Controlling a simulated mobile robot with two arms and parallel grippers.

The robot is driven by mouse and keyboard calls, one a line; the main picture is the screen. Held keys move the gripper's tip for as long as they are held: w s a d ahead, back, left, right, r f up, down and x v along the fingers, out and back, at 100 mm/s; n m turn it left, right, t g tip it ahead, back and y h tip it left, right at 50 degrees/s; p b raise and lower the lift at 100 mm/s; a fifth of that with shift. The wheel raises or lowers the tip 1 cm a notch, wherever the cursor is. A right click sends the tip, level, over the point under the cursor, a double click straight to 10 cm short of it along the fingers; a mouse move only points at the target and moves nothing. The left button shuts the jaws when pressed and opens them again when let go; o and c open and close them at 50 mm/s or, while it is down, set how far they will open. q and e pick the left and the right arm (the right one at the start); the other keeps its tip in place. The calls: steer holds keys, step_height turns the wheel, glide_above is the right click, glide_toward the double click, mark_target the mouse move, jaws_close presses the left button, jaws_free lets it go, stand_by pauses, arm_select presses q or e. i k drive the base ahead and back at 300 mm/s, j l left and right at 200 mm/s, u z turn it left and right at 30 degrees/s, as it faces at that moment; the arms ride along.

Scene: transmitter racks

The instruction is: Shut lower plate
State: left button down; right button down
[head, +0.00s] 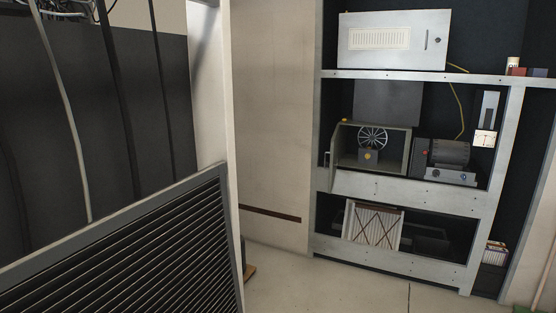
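A dark louvred plate (135,250) with a grey frame stands in the left foreground, its top edge slanting up to the right. It may be the lower plate, but I cannot tell for sure. Behind and above it is a dark cabinet interior (95,120) with cables hanging down. The plate's lower part is cut off by the picture's bottom edge. Its right edge meets a pale upright post (210,95). Neither of my grippers is in view.
A pale rack (400,190) at the right holds a white metal box (393,40), a fan unit (372,138), a dark motor-like unit (447,155) and a pleated filter (373,223). A beige wall panel (270,130) stands between. The floor (330,290) before the rack is clear.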

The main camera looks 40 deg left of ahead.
mark_target(331, 155)
steer(key=i+j+u, duration=0.2)
steer(key=i, duration=1.9)
steer(key=k+l, duration=0.05)
steer(key=l, duration=0.1)
